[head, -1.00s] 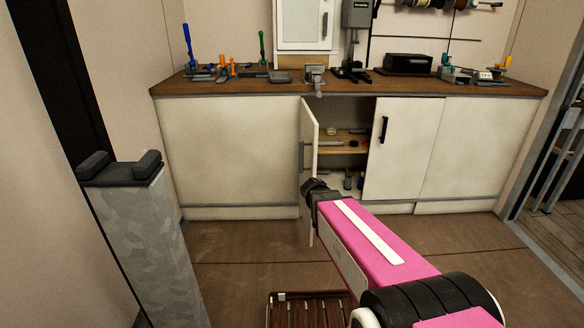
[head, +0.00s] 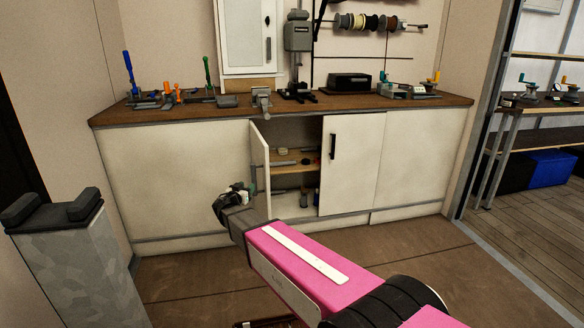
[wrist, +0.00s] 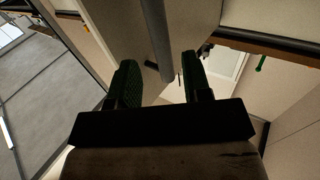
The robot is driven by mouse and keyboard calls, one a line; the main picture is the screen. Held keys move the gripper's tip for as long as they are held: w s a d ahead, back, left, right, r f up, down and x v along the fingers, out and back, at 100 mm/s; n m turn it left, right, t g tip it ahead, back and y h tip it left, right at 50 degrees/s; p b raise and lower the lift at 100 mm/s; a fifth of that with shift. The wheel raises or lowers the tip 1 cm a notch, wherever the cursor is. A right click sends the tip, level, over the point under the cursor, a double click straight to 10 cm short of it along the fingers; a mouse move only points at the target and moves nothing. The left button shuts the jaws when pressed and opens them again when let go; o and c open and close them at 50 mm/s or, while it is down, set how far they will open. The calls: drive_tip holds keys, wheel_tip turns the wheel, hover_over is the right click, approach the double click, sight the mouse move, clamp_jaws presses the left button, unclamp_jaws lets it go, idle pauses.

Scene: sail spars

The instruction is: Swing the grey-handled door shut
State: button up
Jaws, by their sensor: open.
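The grey-handled door (head: 259,150) is a white cabinet panel standing open, seen nearly edge-on at the left of the cabinet opening in the head view. My gripper (head: 232,192) is open, at the outer left side of the door; the fingers also show in the wrist view (wrist: 158,82). I cannot tell whether they touch the bar.
The neighbouring door with a black handle (head: 333,146) is closed. Shelves (head: 296,157) with small items show inside the opening. The wooden worktop (head: 350,103) above carries tools and a vise. A grey pillar (head: 75,265) stands at the left. Brown floor is clear before the cabinet.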

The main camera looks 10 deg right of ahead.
sight(253, 181)
drive_tip(key=x, duration=0.6)
drive_tip(key=shift+w+d, duration=0.2)
drive_tip(key=shift+w, duration=0.15)
drive_tip(key=c, duration=0.8)
drive_tip(key=shift+o, duration=0.3)
drive_tip(key=d, duration=0.9)
drive_tip(key=shift+w+d, duration=0.15)
drive_tip(key=shift+w, duration=0.05)
drive_tip(key=w+d, duration=0.2)
drive_tip(key=d, duration=0.6)
drive_tip(key=shift+w+d, duration=0.35)
drive_tip(key=shift+d, duration=0.05)
drive_tip(key=shift+d, duration=0.1)
